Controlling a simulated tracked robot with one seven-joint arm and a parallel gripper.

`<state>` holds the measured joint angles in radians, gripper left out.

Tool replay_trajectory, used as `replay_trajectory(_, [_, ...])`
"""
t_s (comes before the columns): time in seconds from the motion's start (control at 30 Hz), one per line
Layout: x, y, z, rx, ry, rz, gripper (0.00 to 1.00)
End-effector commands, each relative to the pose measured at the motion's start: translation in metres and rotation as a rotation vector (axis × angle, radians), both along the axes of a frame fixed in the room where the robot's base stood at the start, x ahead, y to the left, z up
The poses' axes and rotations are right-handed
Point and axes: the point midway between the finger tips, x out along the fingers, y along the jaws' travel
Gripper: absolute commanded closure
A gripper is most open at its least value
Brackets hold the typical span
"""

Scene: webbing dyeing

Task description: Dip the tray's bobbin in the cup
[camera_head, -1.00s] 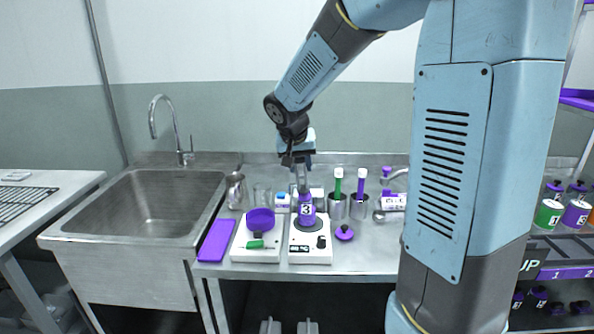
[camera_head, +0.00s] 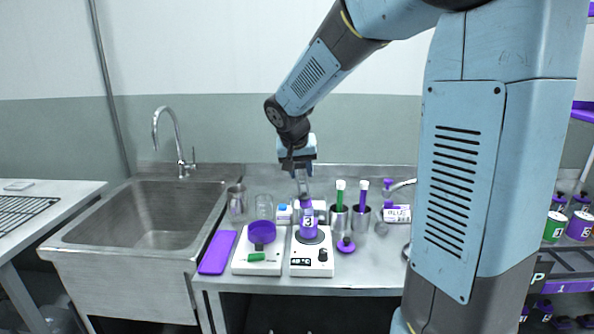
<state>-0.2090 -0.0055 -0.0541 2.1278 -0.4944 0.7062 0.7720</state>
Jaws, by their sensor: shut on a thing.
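The purple cup (camera_head: 308,228) marked 3 stands upright on the round plate of a white device (camera_head: 311,262). My gripper (camera_head: 303,194) points down directly above the cup, with its fingers at the cup's mouth. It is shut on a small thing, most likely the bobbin. That thing is hidden by the fingers and the cup, so I cannot tell how deep it sits. A flat purple tray (camera_head: 217,252) lies at the counter's left end and looks bare.
A purple bowl (camera_head: 262,232) sits on a second white device (camera_head: 257,267) to the left. A purple lid (camera_head: 346,245) lies to the right. Metal beakers (camera_head: 361,221) with green- and purple-handled tools stand behind. A sink (camera_head: 150,215) is at left.

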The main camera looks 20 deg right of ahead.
Motion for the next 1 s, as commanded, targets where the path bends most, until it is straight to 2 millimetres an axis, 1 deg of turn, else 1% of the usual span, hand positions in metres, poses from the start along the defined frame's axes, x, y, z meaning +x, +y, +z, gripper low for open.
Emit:
replay_trajectory(0.17, [0.0, 0.0, 0.004, 0.001, -0.001, 0.0, 1.0])
replay_trajectory(0.6, [0.0, 0.0, 0.037, 0.0, -0.002, 0.001, 1.0])
replay_trajectory(0.7, [0.0, 0.0, 0.04, 0.0, 0.0, 0.0, 1.0])
replay_trajectory(1.0, [0.0, 0.0, 0.04, 0.0, 0.0, 0.0, 1.0])
